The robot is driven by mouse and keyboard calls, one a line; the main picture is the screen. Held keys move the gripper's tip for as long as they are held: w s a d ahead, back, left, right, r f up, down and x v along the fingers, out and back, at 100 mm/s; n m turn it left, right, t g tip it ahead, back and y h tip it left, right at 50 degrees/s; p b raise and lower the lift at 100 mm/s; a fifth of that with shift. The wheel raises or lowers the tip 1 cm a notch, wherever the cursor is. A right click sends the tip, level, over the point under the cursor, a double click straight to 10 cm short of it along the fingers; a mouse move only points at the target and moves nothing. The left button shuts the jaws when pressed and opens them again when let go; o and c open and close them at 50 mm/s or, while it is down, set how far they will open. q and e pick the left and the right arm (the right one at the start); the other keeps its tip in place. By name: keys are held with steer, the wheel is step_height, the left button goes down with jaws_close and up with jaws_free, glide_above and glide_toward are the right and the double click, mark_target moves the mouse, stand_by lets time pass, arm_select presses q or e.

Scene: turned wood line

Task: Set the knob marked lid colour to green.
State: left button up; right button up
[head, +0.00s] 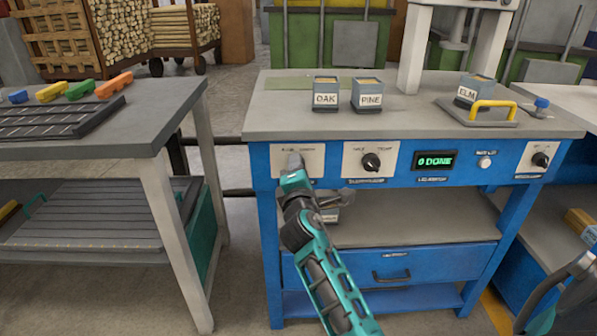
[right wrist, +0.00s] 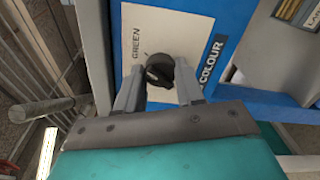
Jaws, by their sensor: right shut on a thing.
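The lid colour knob (right wrist: 159,66) is a dark round knob on a cream plate at the left of the blue bench front. In the right wrist view the word GREEN is on the plate, and part of a label reading COLOUR is beside it. My right gripper (right wrist: 160,72) is shut on the knob, one finger on each side. I cannot tell which way the knob points. In the head view my right gripper (head: 295,162) hides the knob, while the cream plate (head: 315,164) still shows around it. My left gripper is not in view.
Another knob (head: 371,162), a green display reading 0 DONE (head: 435,160), a round button (head: 484,163) and a far-right knob (head: 540,160) share the bench front. Boxes marked OAK (head: 325,99), PINE (head: 371,100) and ELM (head: 467,96) stand on top. A grey table (head: 180,100) stands left.

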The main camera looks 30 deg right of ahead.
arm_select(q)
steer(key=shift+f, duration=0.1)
arm_select(e)
steer(key=shift+f+m, duration=0.1)
steer(key=shift+m, duration=0.3)
steer(key=o, duration=1)
steer(key=shift+o, duration=0.2)
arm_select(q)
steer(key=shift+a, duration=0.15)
